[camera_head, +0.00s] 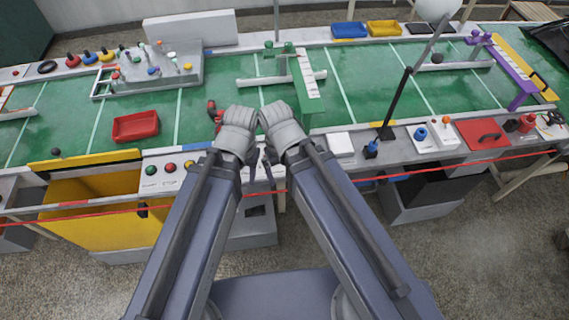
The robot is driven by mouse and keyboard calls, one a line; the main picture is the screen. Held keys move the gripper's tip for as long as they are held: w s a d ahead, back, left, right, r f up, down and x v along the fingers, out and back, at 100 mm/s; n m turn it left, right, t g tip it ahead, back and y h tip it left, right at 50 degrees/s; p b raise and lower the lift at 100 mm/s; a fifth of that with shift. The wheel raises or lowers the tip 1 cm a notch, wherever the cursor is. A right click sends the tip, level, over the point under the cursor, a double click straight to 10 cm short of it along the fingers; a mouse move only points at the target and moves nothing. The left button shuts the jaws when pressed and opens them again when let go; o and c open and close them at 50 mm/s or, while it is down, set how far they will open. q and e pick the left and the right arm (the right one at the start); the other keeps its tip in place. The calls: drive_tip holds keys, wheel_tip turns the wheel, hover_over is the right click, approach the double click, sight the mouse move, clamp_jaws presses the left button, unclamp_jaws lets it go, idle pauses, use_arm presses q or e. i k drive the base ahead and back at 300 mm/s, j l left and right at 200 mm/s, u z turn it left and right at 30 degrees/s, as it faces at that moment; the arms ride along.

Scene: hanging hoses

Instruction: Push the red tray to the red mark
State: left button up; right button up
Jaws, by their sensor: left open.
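The red tray (135,126) is a shallow rectangular tray on the green conveyor surface, left of my arms. My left gripper (251,160) is a small dark shape below its grey wrist, over the near edge of the line. It is open, apart from the tray and well to its right. My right gripper (268,168) is close beside it, mostly hidden by the wrist, and its jaws cannot be made out. A red patch (75,204) shows on the front rail, left of my arms; I cannot tell whether it is the red mark.
A grey fixture with coloured knobs (155,72) stands behind the tray. A green gate (306,85) stands beyond my wrists. A yellow flap (85,160) and a button panel (170,172) line the near edge.

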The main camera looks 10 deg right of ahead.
sight(135, 126)
drive_tip(key=j+z, duration=0.25)
drive_tip(key=j, duration=0.35)
drive_tip(key=j+z, duration=0.25)
drive_tip(key=j, duration=0.3)
drive_tip(key=j+z, duration=0.25)
drive_tip(key=j, duration=0.35)
drive_tip(key=k+j+z, duration=0.25)
drive_tip(key=j, duration=0.3)
drive_tip(key=i+j, duration=0.05)
drive_tip(key=i, duration=0.05)
